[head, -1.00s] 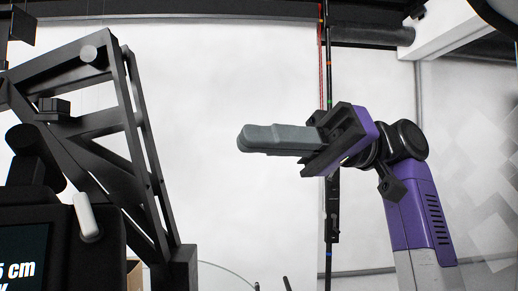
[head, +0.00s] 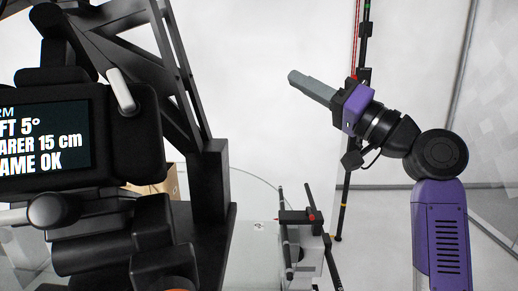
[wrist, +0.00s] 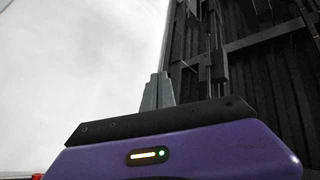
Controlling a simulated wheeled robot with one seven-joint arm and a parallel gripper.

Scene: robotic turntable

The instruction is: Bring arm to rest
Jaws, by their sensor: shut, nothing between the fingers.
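My purple and black arm rises at the right of the head view. My gripper (head: 312,87) is held up in the air and points to the upper left, with its grey fingers together and nothing between them. In the wrist view the closed grey fingers (wrist: 157,92) stand above the black and purple gripper body. The gripper touches nothing that I can see. The glass turntable (head: 255,195) shows in part at the lower middle, below the arm; much of it is hidden.
A black camera rig with a text screen (head: 45,138) fills the left. A black truss (head: 185,85) rises behind it. A small stand with black rods (head: 300,235) is at the lower middle. A thin upright pole (head: 350,180) stands behind my arm. A cardboard box (head: 172,180) shows partly.

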